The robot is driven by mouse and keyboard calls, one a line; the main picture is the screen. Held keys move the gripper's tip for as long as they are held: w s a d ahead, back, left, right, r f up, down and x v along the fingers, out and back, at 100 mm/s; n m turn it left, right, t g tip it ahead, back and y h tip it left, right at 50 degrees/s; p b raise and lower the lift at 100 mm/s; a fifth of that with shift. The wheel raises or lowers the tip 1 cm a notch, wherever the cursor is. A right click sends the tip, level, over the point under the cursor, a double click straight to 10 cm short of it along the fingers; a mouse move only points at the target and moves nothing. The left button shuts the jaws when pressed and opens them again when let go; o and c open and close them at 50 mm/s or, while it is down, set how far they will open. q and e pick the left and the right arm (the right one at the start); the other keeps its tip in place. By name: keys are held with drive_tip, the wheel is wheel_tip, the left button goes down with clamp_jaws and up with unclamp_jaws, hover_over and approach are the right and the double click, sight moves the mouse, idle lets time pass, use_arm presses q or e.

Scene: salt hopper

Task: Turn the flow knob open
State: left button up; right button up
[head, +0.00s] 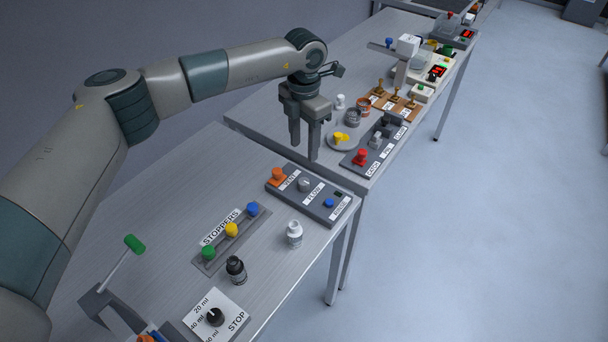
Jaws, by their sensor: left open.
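The flow knob (304,185) is a small grey knob on a dark panel (318,206), above a label that reads FLOW. The panel stands near the far right end of the near table. My right gripper is not in view.
A stopper rack (232,240), a white bottle (294,234), a dark bottle (236,269) and a dial plate (228,307) stand on the near table (165,220). On the far table are a yellow item on a dish (341,142) and a panel with a red knob (360,158).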

sight(304, 181)
use_arm(q)
wheel_tip(304, 181, down, 12)
drive_tip(key=p, duration=0.4)
drive_tip(key=shift+f+p, duration=0.1)
drive_tip(key=shift+p, duration=0.2)
drive_tip(key=shift+f, duration=0.45)
drive_tip(key=c, duration=1)
drive_tip(key=shift+c, duration=0.2)
